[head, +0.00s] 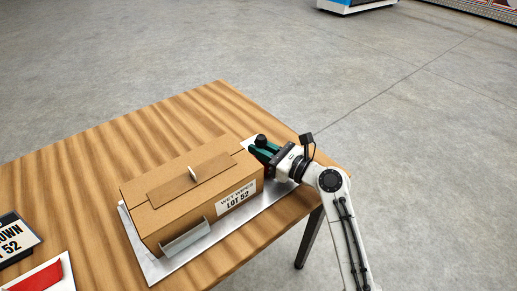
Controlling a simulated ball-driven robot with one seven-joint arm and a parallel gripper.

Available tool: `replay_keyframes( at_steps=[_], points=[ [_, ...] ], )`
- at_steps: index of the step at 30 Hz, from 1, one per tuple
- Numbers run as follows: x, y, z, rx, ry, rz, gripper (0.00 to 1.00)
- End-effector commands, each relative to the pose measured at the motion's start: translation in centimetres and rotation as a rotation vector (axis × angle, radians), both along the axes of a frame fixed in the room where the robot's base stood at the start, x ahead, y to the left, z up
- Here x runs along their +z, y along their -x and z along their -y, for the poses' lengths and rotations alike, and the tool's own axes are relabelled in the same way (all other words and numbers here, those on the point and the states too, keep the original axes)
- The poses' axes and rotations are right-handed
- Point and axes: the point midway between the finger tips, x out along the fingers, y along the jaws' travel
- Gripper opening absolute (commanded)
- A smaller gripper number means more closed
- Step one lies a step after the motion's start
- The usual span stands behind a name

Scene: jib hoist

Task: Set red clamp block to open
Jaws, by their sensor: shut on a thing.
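My gripper (263,150), with teal fingers, is at the right end of a brown cardboard box (172,200) labelled "WET WIPES LOT 52". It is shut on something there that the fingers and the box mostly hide. I cannot make out a red clamp block at that end. The box sits on a grey metal plate (150,268) with a metal bracket (187,240) against its near left end. A small pale tab (194,174) stands up from the box's top.
The plate lies on a striped wooden table (90,165). A red piece (38,276) on a white card and a dark-edged sign (14,240) reading partly "OWN 52" lie at the lower left. The table's far left is clear. Open grey floor (400,120) surrounds it.

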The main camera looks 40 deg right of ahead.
Motion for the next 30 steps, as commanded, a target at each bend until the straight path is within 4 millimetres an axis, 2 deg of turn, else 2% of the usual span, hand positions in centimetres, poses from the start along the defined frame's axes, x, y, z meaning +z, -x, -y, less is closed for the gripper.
replay_keyframes(
  at_steps=[1, 4, 14, 15, 19, 30],
  points=[
    [0.3, -0.1, 1.9, -0.021, 0.003, 0.003, 0.00],
    [0.3, 0.0, 3.3, -0.020, 0.003, 0.004, 0.00],
    [0.3, 0.1, 4.1, -0.022, 0.003, 0.008, 0.00],
    [0.3, 0.1, 4.1, -0.022, 0.003, 0.008, 0.20],
    [0.3, 0.1, 4.1, -0.022, 0.003, 0.008, 0.33],
    [0.3, 0.5, 4.0, -0.018, 0.002, 0.007, 0.34]
  ],
)
